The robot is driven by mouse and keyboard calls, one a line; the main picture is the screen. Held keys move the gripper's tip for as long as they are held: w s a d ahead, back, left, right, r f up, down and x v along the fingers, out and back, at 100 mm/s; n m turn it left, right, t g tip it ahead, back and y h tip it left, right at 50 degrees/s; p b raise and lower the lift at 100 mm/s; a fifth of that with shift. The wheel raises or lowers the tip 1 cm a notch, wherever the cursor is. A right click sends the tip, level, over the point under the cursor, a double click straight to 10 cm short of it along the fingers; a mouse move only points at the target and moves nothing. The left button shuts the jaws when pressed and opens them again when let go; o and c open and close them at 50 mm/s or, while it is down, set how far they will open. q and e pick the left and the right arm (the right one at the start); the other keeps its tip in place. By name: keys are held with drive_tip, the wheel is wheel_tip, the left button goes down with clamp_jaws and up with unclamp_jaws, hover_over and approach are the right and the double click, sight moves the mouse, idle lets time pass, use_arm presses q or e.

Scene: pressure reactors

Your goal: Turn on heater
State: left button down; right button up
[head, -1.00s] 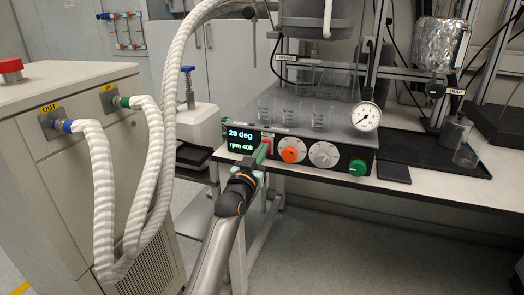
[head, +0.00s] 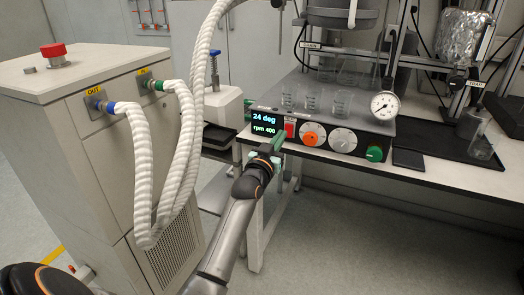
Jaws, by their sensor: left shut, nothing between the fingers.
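The heater (head: 322,139) is a flat unit on the bench with a dark front panel. Its display (head: 264,123) reads 24 deg and rpm 400. Right of the display are a red switch (head: 290,130), an orange knob (head: 312,135), a white knob (head: 343,141) and a green knob (head: 375,154). My left gripper (head: 276,146), with green fingers, is shut and empty in front of the panel, just below and left of the red switch. It appears apart from the switch. My right gripper is not in view.
Several glass beakers (head: 312,102) and a pressure gauge (head: 384,105) are on the heater's top. A cabinet (head: 115,160) with white hoses (head: 185,150) and a red button (head: 53,51) stands at left. The floor at the lower right is clear.

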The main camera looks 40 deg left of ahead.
use_arm(q)
drive_tip(key=s+d+r+p, duration=0.1)
drive_tip(key=s+d, duration=0.1)
drive_tip(key=s, duration=0.7)
drive_tip(key=shift+r, duration=0.25)
drive_tip(key=shift+s+d, duration=0.1)
